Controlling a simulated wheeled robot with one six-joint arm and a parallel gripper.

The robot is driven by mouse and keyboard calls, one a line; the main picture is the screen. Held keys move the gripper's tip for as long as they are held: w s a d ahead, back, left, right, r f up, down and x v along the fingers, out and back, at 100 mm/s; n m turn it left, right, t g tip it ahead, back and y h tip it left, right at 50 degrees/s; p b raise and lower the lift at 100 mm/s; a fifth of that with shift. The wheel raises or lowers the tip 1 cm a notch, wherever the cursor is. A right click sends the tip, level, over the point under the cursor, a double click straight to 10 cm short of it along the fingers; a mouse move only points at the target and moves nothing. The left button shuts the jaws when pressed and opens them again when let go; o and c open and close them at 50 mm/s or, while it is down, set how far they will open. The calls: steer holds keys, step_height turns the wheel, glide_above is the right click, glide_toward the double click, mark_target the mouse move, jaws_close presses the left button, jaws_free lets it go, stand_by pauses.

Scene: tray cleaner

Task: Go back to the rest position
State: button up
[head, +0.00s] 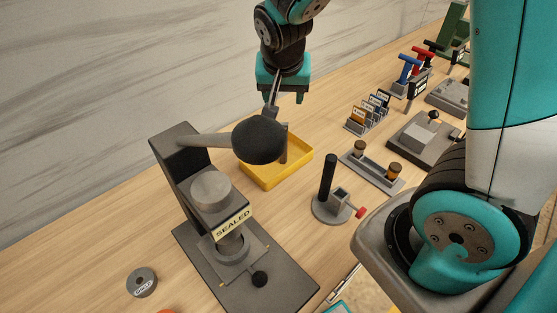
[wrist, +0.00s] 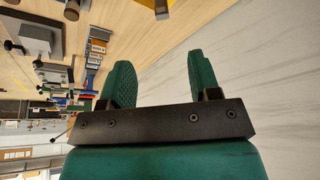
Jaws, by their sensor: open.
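My gripper (head: 287,97) hangs from the arm at the top middle of the head view, above the far side of the table and near the wall. In the wrist view its two green fingers (wrist: 158,84) stand apart with nothing between them. A yellow tray (head: 296,172) lies on the table below and beyond the press handle. A grey press (head: 187,165) with a "SEALED" label stands in the foreground, its lever ending in a black knob (head: 259,140). The knob hides part of the tray. The gripper appears apart from these things.
A grey stand with a black post (head: 327,177) and a holder with two jars (head: 365,170) are right of the tray. Card racks (head: 367,113), colored-handled tools (head: 412,70) and a lever box (head: 421,140) line the back right. A grey disc (head: 142,282) lies front left.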

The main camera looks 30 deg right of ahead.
stand_by(0.4)
steer(key=s+a+n+g+y+b, duration=0.2)
steer(key=s+a+n, duration=0.4)
steer(key=s, duration=0.4)
steer(key=s+a+n+g+y+b, duration=0.1)
steer(key=s+a+n+y+b, duration=0.3)
steer(key=s+a+n, duration=0.3)
steer(key=s+n+b, duration=0.1)
steer(key=s, duration=0.1)
steer(key=shift+s+r+g+y, duration=0.4)
steer(key=shift+a, duration=0.15)
